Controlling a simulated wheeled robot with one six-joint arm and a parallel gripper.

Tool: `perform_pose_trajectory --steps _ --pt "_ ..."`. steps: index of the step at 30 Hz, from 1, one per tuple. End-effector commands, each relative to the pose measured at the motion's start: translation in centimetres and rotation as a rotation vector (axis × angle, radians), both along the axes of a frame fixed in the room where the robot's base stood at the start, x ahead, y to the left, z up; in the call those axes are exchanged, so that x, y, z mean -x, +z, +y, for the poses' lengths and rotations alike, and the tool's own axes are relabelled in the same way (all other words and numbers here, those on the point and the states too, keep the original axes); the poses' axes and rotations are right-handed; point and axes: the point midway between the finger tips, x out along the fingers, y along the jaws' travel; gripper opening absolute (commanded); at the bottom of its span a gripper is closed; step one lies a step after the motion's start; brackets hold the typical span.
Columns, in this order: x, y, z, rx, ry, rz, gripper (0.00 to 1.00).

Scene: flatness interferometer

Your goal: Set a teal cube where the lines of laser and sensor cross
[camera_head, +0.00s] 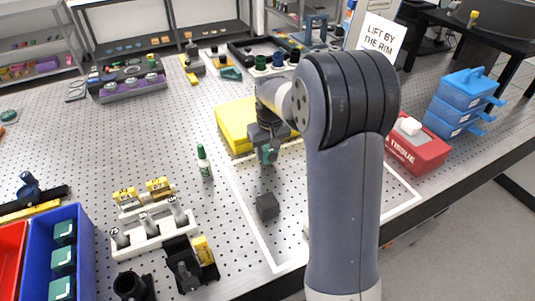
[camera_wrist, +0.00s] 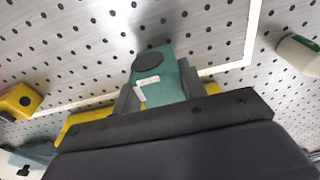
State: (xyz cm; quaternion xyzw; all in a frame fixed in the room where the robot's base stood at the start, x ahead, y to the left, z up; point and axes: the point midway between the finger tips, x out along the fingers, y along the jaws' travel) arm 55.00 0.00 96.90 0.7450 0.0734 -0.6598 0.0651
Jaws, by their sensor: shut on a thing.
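My gripper (camera_head: 266,143) is shut on a teal cube (camera_wrist: 168,88) and holds it above the perforated table. The cube has a dark round spot and a white corner mark in the wrist view; in the head view only a small teal part (camera_head: 271,154) shows between the jaws. Several more teal cubes (camera_head: 62,258) sit in a blue bin (camera_head: 83,225) at the lower left. I cannot tell for sure which devices are the laser and the sensor. A black mount with a yellow label (camera_head: 188,262) stands at the lower middle.
A white outline (camera_head: 258,240) marks an area on the table (camera_head: 215,225). A yellow case (camera_head: 233,120) lies behind my gripper. A green-capped bottle (camera_head: 204,163) and a white rack (camera_head: 152,229) stand left. My arm hides the right part.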

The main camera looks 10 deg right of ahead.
Motion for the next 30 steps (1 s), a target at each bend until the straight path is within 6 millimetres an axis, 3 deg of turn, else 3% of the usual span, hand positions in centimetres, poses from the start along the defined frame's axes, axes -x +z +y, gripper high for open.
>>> perform_pose_trajectory --steps 4,15,16,24,30 --pt "0.0 -1.6 0.0 0.0 0.0 0.001 0.1" --pt "0.0 -2.1 0.0 0.0 0.0 -0.001 0.1" --pt "0.0 -2.2 0.0 0.0 0.0 0.0 0.41" --pt "0.0 -2.1 0.0 0.0 0.0 0.0 0.62" --pt "0.0 -2.0 0.0 0.0 0.0 0.0 0.62"
